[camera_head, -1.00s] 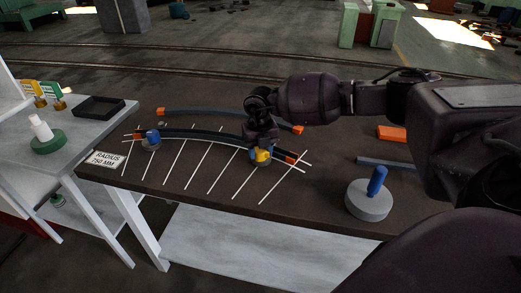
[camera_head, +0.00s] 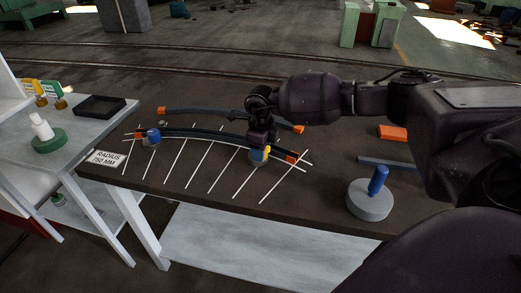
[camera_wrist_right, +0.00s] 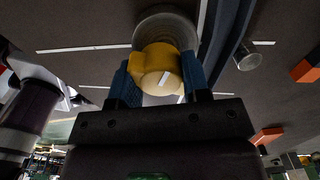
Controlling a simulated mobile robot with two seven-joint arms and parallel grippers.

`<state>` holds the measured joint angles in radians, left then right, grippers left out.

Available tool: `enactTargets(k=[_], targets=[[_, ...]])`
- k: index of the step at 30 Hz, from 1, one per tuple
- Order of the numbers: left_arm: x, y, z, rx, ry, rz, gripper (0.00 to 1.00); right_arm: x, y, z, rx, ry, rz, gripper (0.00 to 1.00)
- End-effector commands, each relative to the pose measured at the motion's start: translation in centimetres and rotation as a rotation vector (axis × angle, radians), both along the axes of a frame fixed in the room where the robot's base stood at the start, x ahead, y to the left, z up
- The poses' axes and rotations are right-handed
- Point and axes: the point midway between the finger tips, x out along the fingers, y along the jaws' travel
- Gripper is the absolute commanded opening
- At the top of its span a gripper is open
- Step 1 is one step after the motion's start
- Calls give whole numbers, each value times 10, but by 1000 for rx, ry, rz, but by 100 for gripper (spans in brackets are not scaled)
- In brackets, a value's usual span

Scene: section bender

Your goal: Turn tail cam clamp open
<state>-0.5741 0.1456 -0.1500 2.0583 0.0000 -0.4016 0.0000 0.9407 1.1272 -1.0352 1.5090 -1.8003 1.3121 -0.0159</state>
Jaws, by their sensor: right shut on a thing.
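The yellow cam clamp (camera_head: 266,151) stands on its round grey base (camera_head: 257,164) against the curved bar, near the bar's right end. In the right wrist view the yellow cam (camera_wrist_right: 165,68) sits between the blue finger pads of my right gripper (camera_wrist_right: 160,84), which is shut on it. In the head view my right gripper (camera_head: 262,148) comes down over the clamp and hides part of it. The dark curved bar (camera_head: 200,133) has orange ends. My left gripper is not in view.
A second curved bar (camera_head: 225,117) lies behind. A grey disc with a blue handle (camera_head: 369,200), a blue-grey strip (camera_head: 388,162) and an orange block (camera_head: 392,133) are at right. White lines and a radius sign (camera_head: 107,158) mark the table. A side table (camera_head: 78,140) stands at left.

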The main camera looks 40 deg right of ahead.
Motion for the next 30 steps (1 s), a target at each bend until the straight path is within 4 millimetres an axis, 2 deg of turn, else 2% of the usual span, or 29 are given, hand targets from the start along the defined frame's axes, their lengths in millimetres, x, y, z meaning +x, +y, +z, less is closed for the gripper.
enactTargets(k=[6,15,30], targets=[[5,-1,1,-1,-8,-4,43,1,0,0,0,-1,178,19],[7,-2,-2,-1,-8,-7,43,1,0,0,0,-1,341,19],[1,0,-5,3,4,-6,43,1,0,1,0,-2,407,20]])
